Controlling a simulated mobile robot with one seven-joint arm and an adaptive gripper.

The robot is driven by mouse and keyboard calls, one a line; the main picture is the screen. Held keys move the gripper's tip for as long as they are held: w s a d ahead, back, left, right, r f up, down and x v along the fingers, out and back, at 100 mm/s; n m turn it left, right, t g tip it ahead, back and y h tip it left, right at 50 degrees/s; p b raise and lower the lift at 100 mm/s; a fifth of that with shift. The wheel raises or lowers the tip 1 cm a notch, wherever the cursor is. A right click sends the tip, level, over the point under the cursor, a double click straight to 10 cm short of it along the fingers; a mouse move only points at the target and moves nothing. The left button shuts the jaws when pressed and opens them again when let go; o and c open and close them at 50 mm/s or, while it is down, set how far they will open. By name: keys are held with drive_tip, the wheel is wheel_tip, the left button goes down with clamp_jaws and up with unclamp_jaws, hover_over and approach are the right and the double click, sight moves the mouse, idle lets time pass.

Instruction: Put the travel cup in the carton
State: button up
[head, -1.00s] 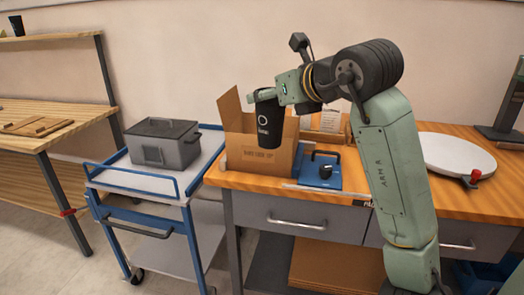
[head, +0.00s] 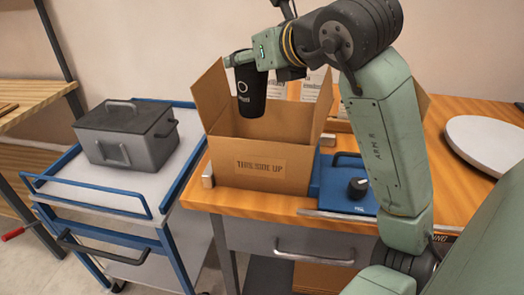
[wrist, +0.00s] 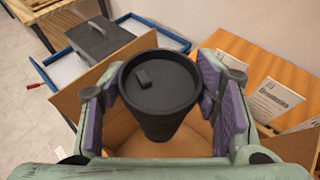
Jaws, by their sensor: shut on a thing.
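The black travel cup (head: 250,92) is upright in my gripper (head: 243,62), which is shut on its upper part. In the wrist view the cup's dark lid (wrist: 160,82) shows between the two purple-padded fingers of my gripper (wrist: 160,92). The open cardboard carton (head: 260,172) stands on the wooden bench with its flaps up. The cup hangs over the carton's opening, its lower end at about the height of the flaps. In the wrist view the carton's inside (wrist: 200,125) shows below the cup. The carton's floor is mostly hidden.
A blue device with a black knob (head: 345,190) stands right of the carton. A round white plate (head: 485,140) lies farther right. A blue-railed cart (head: 160,195) with a grey lidded box (head: 125,130) stands left. Printed sheets (wrist: 270,100) are behind the carton.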

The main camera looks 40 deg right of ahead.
sight(259, 112)
drive_tip(key=shift+w+d+f, duration=0.1)
drive_tip(key=shift+w, duration=0.1)
drive_tip(key=shift+f+b, duration=0.35)
wheel_tip(259, 112, down, 9)
drive_tip(key=b, duration=0.5)
drive_tip(key=shift+f+b, duration=0.55)
drive_tip(key=shift+b, duration=0.25)
drive_tip(key=shift+f, duration=0.1)
drive_tip(key=o, duration=0.7)
drive_tip(key=shift+o, duration=0.2)
